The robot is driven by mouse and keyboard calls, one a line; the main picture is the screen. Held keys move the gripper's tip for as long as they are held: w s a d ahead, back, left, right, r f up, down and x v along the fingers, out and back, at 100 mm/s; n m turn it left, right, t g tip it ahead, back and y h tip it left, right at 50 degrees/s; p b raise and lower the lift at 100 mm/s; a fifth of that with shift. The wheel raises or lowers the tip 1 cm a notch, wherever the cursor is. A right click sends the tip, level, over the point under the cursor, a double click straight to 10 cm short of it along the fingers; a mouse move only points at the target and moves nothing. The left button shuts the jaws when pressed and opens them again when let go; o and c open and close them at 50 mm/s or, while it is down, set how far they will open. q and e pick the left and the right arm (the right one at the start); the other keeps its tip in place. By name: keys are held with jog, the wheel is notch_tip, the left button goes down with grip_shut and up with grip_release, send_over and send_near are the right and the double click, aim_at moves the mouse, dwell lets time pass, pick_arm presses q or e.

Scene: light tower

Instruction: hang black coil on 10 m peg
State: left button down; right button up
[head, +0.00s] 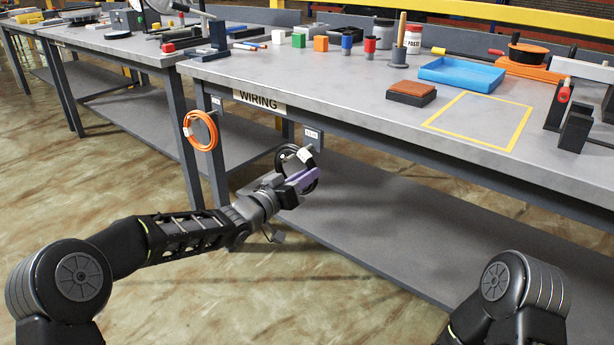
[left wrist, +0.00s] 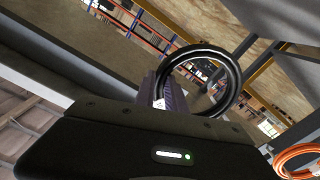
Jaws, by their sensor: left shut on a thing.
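My left gripper (head: 300,182) is shut on the black coil (head: 284,160), just below the front edge of the bench. In the left wrist view the black coil (left wrist: 238,75) stands out as a ring beyond the purple finger (left wrist: 172,92). A peg plate with a small label (head: 313,134) is on the bench front just above and right of the coil; its print is too small to read. I cannot tell whether the coil touches that peg. An orange coil (head: 201,130) hangs on another peg to the left. My right gripper is out of view.
The WIRING bench (head: 350,80) carries blocks, a blue tray (head: 461,73), a brown sponge-like block (head: 411,92) and a yellow taped square. A lower shelf (head: 400,215) lies below, mostly bare. The orange coil also shows in the left wrist view (left wrist: 297,158).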

pick_arm(q)
jog(key=shift+r, duration=0.1)
jog(key=c, duration=1.3)
grip_release()
jog(key=shift+f, duration=0.2)
